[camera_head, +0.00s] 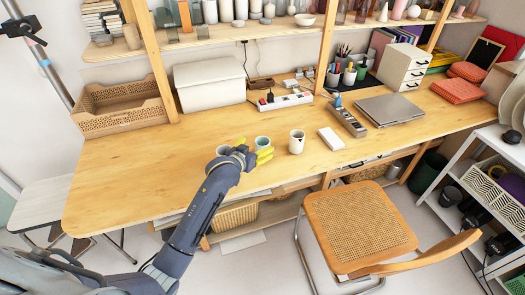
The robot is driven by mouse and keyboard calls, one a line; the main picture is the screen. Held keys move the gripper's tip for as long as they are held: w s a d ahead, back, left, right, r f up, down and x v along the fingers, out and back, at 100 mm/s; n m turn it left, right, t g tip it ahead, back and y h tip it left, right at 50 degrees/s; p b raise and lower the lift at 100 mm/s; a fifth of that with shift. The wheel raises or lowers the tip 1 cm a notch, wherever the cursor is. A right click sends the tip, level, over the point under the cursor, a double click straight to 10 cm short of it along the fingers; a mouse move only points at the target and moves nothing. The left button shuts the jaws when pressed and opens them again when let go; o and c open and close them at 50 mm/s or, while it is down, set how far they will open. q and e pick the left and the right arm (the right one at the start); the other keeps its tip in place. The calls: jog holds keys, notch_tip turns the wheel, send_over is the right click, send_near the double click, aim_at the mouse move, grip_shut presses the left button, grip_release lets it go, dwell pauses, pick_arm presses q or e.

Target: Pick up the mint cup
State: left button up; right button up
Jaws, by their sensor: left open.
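A mint-coloured cup (262,141) stands upright on the wooden desk near its front edge, partly hidden by my left gripper. My left gripper (265,155) reaches in from the lower left, with its yellow fingertips in front of the cup in the picture. It is open and holds nothing. Whether a fingertip touches the cup, I cannot tell. A whitish cup (297,141) stands to the right. My right gripper is out of view.
The desk (130,185) is clear on the left. A white box (331,138), a grey organiser (347,120) and a laptop (390,109) lie to the right. A power strip (285,102) lies behind. A chair (358,222) stands in front.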

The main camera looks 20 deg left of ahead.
aim_at(263, 143)
pick_arm(q)
jog(key=shift+x, duration=2.6)
jog(key=shift+d, duration=0.1)
jog(key=c, duration=1.4)
